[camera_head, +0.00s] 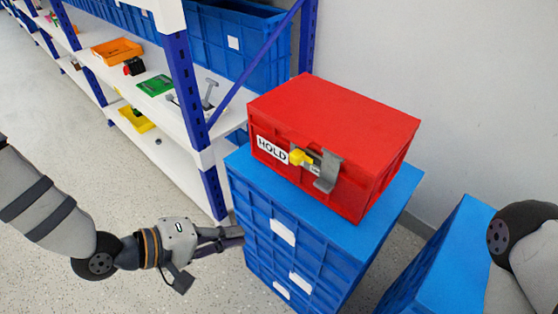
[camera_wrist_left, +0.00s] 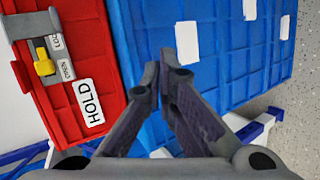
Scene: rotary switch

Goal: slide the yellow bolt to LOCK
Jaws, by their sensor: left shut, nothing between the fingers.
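The yellow bolt (camera_head: 300,157) sits on the front of the red box (camera_head: 355,110), between the white HOLD label (camera_head: 272,149) and a grey bracket (camera_head: 327,172). In the left wrist view the bolt (camera_wrist_left: 44,66) is beside the OPEN label (camera_wrist_left: 66,69); a second label (camera_wrist_left: 56,42), partly hidden and probably LOCK, lies closer to the bracket (camera_wrist_left: 30,24). My left gripper (camera_head: 241,237) is shut and empty, below and left of the bolt, by the blue crates' side. Its fingertips (camera_wrist_left: 165,75) are clear of the bolt. My right gripper is out of view.
The red box stands on stacked blue crates (camera_head: 380,207). Another blue crate (camera_head: 445,265) stands to the right. A white and blue shelf rack (camera_head: 190,130) with small trays is at the left. Open floor (camera_head: 60,130) lies left of the rack.

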